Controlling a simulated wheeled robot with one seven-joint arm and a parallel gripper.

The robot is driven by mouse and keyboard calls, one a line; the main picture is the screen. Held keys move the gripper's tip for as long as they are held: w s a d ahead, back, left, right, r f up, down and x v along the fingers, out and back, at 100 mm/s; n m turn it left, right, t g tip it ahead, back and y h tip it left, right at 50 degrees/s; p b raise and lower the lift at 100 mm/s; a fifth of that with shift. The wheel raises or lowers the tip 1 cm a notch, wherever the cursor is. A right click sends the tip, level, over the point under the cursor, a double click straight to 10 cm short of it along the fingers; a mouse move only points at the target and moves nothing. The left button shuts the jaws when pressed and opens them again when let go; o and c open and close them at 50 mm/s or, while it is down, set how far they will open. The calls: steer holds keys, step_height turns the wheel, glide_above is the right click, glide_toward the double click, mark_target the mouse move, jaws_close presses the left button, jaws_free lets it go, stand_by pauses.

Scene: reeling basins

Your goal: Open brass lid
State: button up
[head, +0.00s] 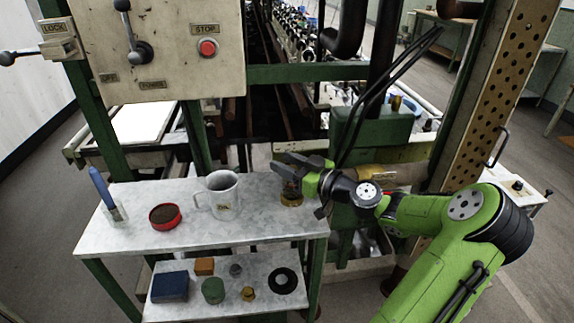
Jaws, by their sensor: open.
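A small brass-coloured round container (291,199) stands at the right end of the upper grey shelf. Its top is largely hidden behind my gripper, so I cannot tell whether its lid is open or closed. My gripper (279,165) reaches in from the right, with its dark fingers pointing left just above and in front of the container. The fingers are apart and nothing shows between them. I cannot tell whether a finger touches the lid.
The upper shelf (150,238) also holds a grey mug (222,199), a red round tin (165,216) and a blue-handled tool (102,190). Several small items, including a blue box (170,287) and a black ring (283,281), lie on the lower shelf. A control panel with STOP button (207,47) hangs behind.

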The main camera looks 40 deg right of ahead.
steer(key=shift+c, duration=0.3)
jaws_close()
